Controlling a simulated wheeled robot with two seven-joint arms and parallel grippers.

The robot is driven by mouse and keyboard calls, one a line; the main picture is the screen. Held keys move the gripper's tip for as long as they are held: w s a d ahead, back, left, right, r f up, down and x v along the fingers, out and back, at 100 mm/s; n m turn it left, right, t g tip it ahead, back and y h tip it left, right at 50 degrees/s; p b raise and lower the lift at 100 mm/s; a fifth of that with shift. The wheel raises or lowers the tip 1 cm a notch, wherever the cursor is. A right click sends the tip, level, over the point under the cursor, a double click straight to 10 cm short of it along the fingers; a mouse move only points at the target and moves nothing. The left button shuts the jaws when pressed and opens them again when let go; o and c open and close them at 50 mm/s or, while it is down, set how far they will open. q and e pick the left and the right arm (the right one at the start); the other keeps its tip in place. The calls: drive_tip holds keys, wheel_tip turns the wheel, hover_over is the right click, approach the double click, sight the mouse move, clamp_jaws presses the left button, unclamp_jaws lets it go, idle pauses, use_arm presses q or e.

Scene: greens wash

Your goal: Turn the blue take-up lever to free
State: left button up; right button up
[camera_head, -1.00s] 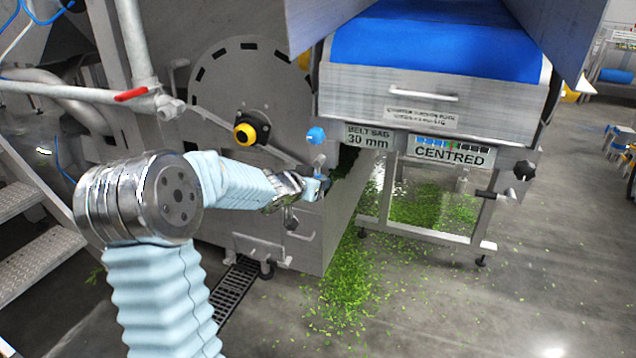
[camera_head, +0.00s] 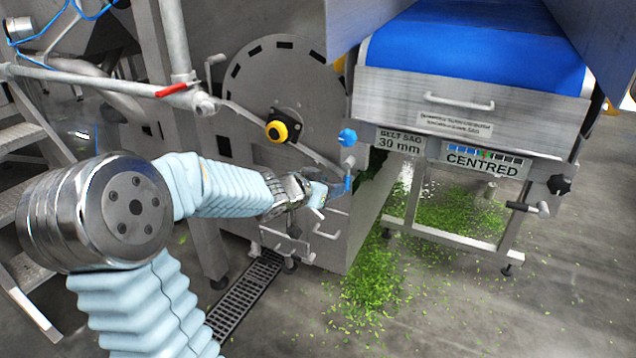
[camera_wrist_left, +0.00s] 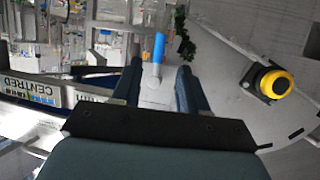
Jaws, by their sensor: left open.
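The blue take-up lever's grip (camera_head: 347,184) hangs below a grey shaft on the machine's front, beneath a blue knob (camera_head: 347,137). In the left wrist view the blue grip (camera_wrist_left: 159,47) shows ahead, in line with the gap between the fingers. My left gripper (camera_head: 325,192) is beside the lever on its left, with open jaws. In the left wrist view its two fingers (camera_wrist_left: 157,72) stand apart with nothing clasped between them. Contact with the lever cannot be told. My right gripper is not in view.
A yellow knob (camera_head: 277,131) sits on the round plate. The signs read "BELT SAG 30 mm" (camera_head: 400,142) and "CENTRED" (camera_head: 482,162), under the blue belt (camera_head: 475,45). A black knob (camera_head: 559,184) is at right. Green leaf scraps (camera_head: 370,285) litter the floor by a drain grate (camera_head: 245,297).

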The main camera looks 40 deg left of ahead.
use_arm(q)
drive_tip(key=p+v, duration=0.1)
drive_tip(key=v, duration=0.3)
drive_tip(key=shift+s, duration=0.4)
drive_tip(key=shift+w, duration=0.1)
drive_tip(key=w+d+f+g+h, duration=0.1)
drive_tip(key=d+f+g+h, duration=0.1)
drive_tip(key=d+f, duration=0.75)
drive_tip(key=w+d+f+g+h, duration=0.1)
drive_tip(key=d+f+g, duration=0.35)
drive_tip(key=f, duration=0.75)
drive_tip(key=s+d+f+n+g+h, duration=0.1)
drive_tip(key=s+d+f+g, duration=0.5)
drive_tip(key=s+d+f, duration=1.2)
drive_tip(key=shift+s+f+h, duration=0.3)
drive_tip(key=shift+f+h, duration=0.2)
drive_tip(key=shift+f, duration=0.4)
drive_tip(key=shift+o, duration=0.5)
